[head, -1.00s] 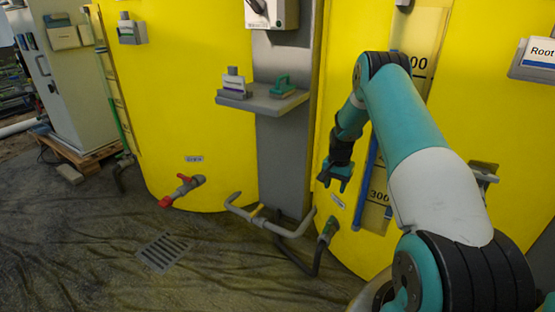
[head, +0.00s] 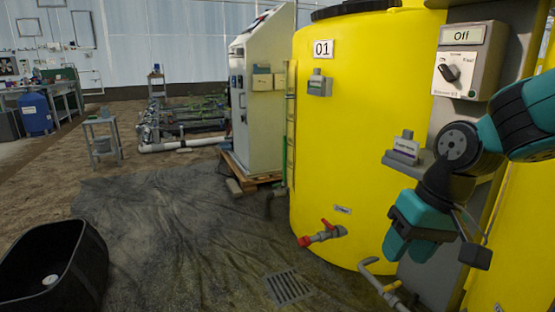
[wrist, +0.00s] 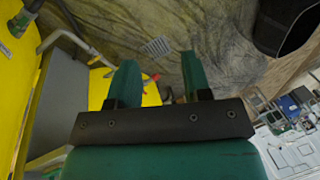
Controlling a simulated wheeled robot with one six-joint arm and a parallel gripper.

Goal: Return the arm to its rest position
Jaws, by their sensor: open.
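My gripper (head: 405,245) is at the right side of the head view, in front of the yellow tank (head: 350,140) and below the small shelf (head: 408,164). The arm is bent, coming in from the right edge, and the gripper hangs downward. In the wrist view my gripper (wrist: 159,65) shows two green fingers standing apart, with nothing between them. The floor and the drain grate show beyond them. Part of my arm is cut off by the right edge of the head view.
A red-handled valve (head: 322,235) sticks out low on the tank. A grey pipe (head: 378,282) rises near the gripper. A switch box marked Off (head: 468,62) is above the arm.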

